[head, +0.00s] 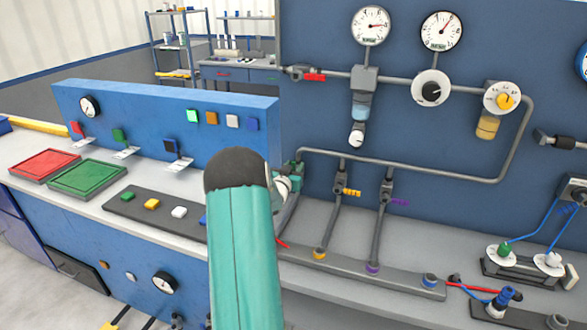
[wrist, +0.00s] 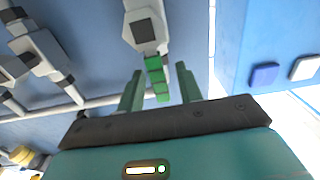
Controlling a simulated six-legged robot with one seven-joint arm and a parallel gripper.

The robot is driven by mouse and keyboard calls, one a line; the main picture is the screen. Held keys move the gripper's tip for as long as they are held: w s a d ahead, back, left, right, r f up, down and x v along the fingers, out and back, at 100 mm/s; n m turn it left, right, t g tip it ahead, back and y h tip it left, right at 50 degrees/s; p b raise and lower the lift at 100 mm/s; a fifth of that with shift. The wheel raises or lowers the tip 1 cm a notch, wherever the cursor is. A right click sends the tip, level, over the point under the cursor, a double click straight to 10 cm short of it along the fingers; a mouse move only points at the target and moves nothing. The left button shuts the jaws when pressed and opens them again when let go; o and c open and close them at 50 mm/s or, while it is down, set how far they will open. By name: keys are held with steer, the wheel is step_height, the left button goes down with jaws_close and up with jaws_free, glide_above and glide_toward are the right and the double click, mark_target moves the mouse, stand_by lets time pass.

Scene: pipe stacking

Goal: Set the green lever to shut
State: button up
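The green lever (wrist: 157,78) shows in the wrist view as a short banded handle. It sticks out from a grey valve body (wrist: 143,32) with a dark square face. My gripper (wrist: 160,85) is open, with one green finger on each side of the lever and a visible gap on both sides. The lever reaches down between the fingers toward the palm. In the head view my teal arm hides most of this place; part of my gripper (head: 286,184) shows beside the blue panel's right end, and I cannot make out the lever clearly there.
Neighbouring valves have a yellow handle (head: 351,193) and a purple handle (head: 399,202), on pipes right of my arm. A blue button panel (head: 165,115) stands close on the left. A grey pipe (head: 430,170) runs along the back wall.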

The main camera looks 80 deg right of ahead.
steer(key=shift+c, duration=0.3)
jaws_close()
